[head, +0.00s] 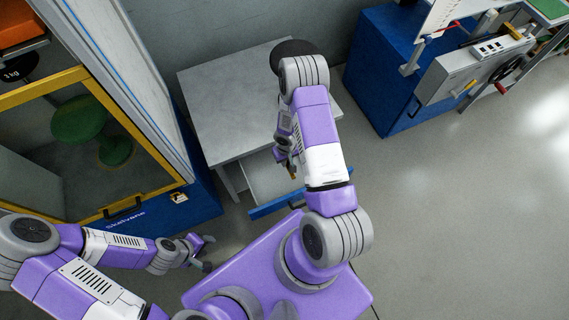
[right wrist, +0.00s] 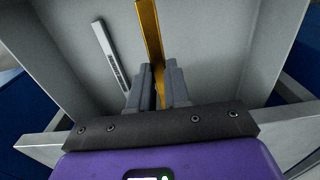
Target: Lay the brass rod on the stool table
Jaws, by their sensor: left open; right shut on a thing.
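The brass rod (right wrist: 149,30) is a long golden bar in the right wrist view. My right gripper (right wrist: 157,82) is shut on it near its lower end, inside the open drawer (right wrist: 215,50). Whether the rod touches the drawer floor cannot be told. In the head view my right gripper (head: 292,166) is over the drawer, and the rod is barely visible. My left gripper (head: 205,253) is open and empty, low at the left, by the blue cabinet base.
A grey bar with dark markings (right wrist: 110,55) lies in the drawer left of the rod. The grey table (head: 225,95) stands above the blue-fronted drawer (head: 277,204). A yellow frame (head: 135,128) borders the enclosure at left. Right floor is clear.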

